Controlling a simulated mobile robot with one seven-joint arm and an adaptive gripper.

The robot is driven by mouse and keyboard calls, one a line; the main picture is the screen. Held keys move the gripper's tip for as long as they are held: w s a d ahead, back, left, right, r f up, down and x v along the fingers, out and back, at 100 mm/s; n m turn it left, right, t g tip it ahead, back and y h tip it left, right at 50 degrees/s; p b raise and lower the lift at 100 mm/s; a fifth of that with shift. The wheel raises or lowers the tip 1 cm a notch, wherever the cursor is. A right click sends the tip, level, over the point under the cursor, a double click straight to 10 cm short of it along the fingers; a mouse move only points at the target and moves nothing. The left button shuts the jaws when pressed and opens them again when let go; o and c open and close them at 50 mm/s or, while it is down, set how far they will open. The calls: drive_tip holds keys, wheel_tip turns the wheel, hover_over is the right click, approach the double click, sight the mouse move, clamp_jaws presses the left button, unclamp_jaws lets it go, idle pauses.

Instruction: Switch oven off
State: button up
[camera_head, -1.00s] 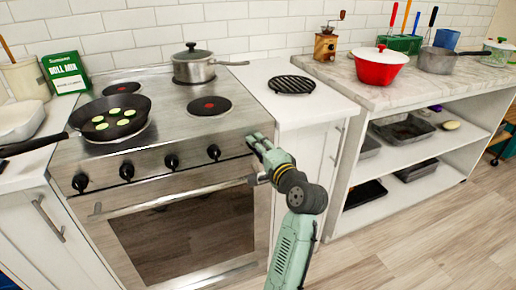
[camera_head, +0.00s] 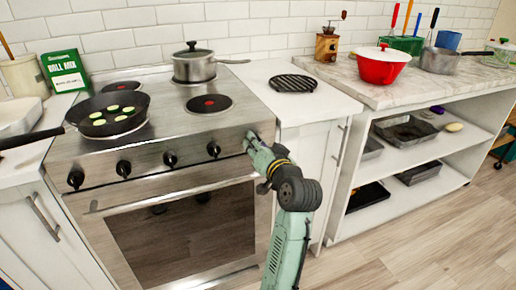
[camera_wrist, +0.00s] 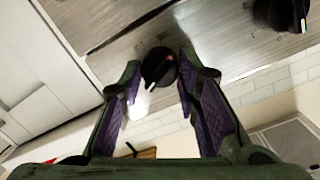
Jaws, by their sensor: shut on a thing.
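The steel oven (camera_head: 180,235) stands at the left with a row of black knobs along its front panel. My gripper (camera_head: 249,140) is at the right end of that panel and hides the rightmost knob in the head view. In the wrist view that black knob (camera_wrist: 158,67) sits between the fingertips of my gripper (camera_wrist: 158,76), which are shut on it. A light pointer mark shows on the knob. A neighbouring knob (camera_wrist: 283,12) shows at the upper right of the wrist view. The oven door is closed.
A frying pan (camera_head: 110,112) with green slices and a steel pot (camera_head: 195,66) stand on the hob. Red spots show on two hot plates. A black trivet (camera_head: 292,83) lies on the white counter right of the oven. A red pot (camera_head: 383,66) stands farther right. Floor is clear in front.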

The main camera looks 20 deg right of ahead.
drive_tip(key=n+b, duration=0.3)
drive_tip(key=n, duration=0.3)
drive_tip(key=shift+a+f+h, duration=0.1)
drive_tip(key=shift+f+h, duration=0.05)
drive_tip(key=shift+h, duration=0.25)
drive_tip(key=n+b, duration=0.3)
drive_tip(key=shift+n+t, duration=0.3)
drive_tip(key=shift+a+n+h+b, duration=0.1)
drive_tip(key=shift+n+h+b, duration=0.2)
drive_tip(key=shift+n+b, duration=0.55)
drive_tip(key=shift+n, duration=0.25)
drive_tip(key=o, duration=1.2)
drive_tip(key=shift+c, duration=0.2)
drive_tip(key=shift+s, duration=0.15)
drive_tip(key=s, duration=1.1)
drive_tip(key=shift+s+a+r, duration=0.25)
drive_tip(key=shift+s+a, duration=0.15)
